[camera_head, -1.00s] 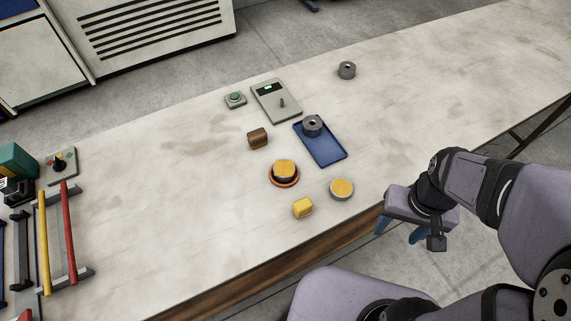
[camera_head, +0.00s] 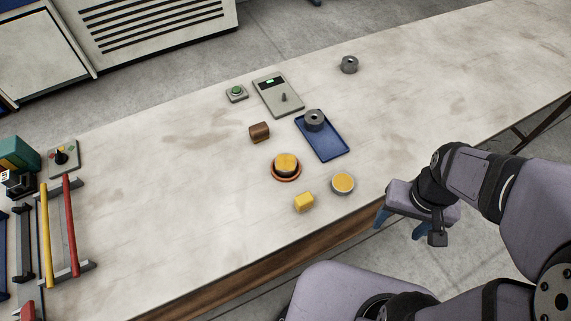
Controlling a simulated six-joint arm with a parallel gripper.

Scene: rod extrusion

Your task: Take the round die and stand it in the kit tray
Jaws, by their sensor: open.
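A dark grey round die (camera_head: 315,117) with a central hole sits at the far end of the blue kit tray (camera_head: 327,146). A second dark grey round die (camera_head: 349,64) with a hole lies on the bare table further back. The near part of the tray is empty. My gripper (camera_head: 401,228) is at the right, past the table's front edge, with its blue fingers apart and nothing between them. It is well away from both dies and the tray.
A yellow-topped piece sits in an orange-rimmed dish (camera_head: 286,176). A yellow-topped cup (camera_head: 343,183), yellow block (camera_head: 304,201) and brown block (camera_head: 259,131) lie nearby. A grey panel (camera_head: 278,96) and green button (camera_head: 237,93) stand behind. Rods rest on a rack (camera_head: 72,240) at left.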

